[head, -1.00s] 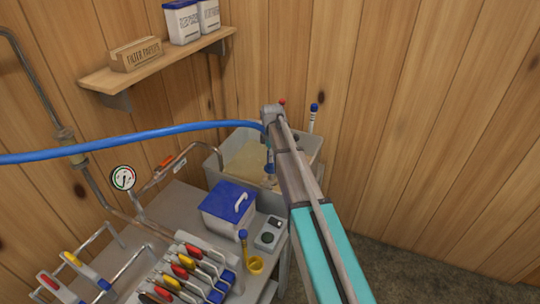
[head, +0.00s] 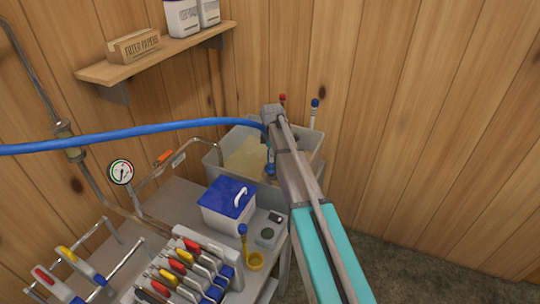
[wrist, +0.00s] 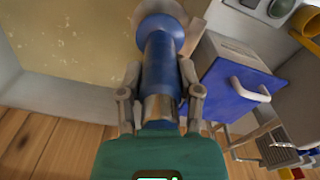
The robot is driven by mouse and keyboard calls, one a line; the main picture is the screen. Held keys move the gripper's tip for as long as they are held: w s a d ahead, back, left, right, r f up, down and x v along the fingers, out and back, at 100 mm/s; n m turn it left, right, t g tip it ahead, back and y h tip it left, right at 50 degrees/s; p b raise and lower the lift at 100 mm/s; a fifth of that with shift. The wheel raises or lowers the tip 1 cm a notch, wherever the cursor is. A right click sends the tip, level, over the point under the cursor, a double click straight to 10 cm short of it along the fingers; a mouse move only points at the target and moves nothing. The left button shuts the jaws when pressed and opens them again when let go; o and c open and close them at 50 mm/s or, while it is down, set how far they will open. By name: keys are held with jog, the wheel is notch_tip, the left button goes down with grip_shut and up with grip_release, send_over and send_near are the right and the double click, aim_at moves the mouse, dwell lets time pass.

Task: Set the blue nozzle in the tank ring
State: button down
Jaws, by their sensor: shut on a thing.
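My gripper (wrist: 158,98) is shut on the blue nozzle (wrist: 159,68), with a finger on each side of its body. In the wrist view the nozzle points away from my palm and widens at its far end. In the head view only a small blue part of the nozzle (head: 270,168) shows below my gripper (head: 270,145), over the tank near its front wall. The tank (head: 212,160) is an open grey box with yellowish liquid; it also shows in the wrist view (wrist: 55,85).
A blue hose (head: 130,137) runs from the left to my gripper. A box with a blue lid (head: 228,205) stands before the tank, near a yellow cup (head: 255,262). A rack of coloured-handle tools (head: 185,275) and a gauge (head: 121,172) are left. Wooden walls close the back.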

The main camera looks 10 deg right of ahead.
jog(key=shift+f+b, duration=1.05)
jog(key=shift+f, duration=0.2)
jog(key=shift+c, duration=1)
grip_release()
jog(key=shift+o, duration=1)
jog(key=shift+s+r, duration=0.1)
jog(key=shift+r, duration=0.05)
jog(key=shift+r+p, duration=3.95)
jog(key=shift+p, duration=0.1)
